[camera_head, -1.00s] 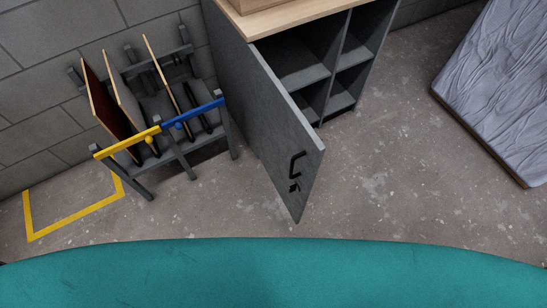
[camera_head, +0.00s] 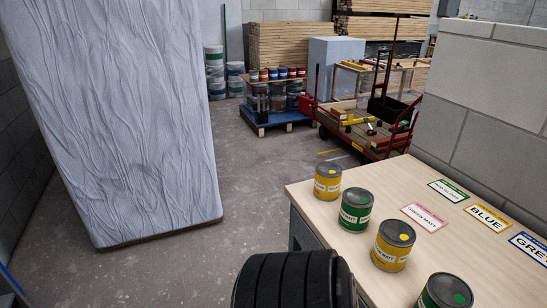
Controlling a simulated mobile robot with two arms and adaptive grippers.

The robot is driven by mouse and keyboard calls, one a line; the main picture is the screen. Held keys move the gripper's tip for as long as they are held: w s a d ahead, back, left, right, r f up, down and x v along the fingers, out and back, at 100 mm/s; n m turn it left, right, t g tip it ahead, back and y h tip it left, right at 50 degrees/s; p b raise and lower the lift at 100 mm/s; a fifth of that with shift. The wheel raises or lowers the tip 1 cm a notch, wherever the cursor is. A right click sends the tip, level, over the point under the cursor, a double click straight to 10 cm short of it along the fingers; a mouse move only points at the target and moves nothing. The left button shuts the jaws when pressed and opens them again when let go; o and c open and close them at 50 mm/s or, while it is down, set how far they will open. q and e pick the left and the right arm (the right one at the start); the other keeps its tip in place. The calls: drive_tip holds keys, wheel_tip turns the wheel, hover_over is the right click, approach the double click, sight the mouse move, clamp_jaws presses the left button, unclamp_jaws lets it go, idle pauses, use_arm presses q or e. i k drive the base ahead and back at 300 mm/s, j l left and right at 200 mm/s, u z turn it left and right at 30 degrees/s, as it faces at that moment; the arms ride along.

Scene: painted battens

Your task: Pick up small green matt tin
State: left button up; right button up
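A green tin (camera_head: 355,209) with a pale label band stands upright on the light wooden bench top (camera_head: 322,212), between two yellow tins. The end of its label seems to read "MATT". A second green tin (camera_head: 446,292) stands nearer, cut off by the bottom edge, and its label is hardly visible. I cannot tell from the labels which one is the small green matt tin. Neither of my grippers can be made out.
Yellow tins (camera_head: 327,181) (camera_head: 393,246) stand in the same row. Cards (camera_head: 424,217) lie to the right, before a block wall (camera_head: 500,130). A black ribbed shape (camera_head: 292,280) covers the bench's front. A wrapped slab (camera_head: 115,120) leans left. Behind are a pallet and red cart.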

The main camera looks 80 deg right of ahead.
sight(357, 204)
drive_tip(key=z, duration=3.15)
drive_tip(key=i+j+z, duration=0.3)
drive_tip(key=i+j, duration=0.15)
drive_tip(key=j, duration=0.25)
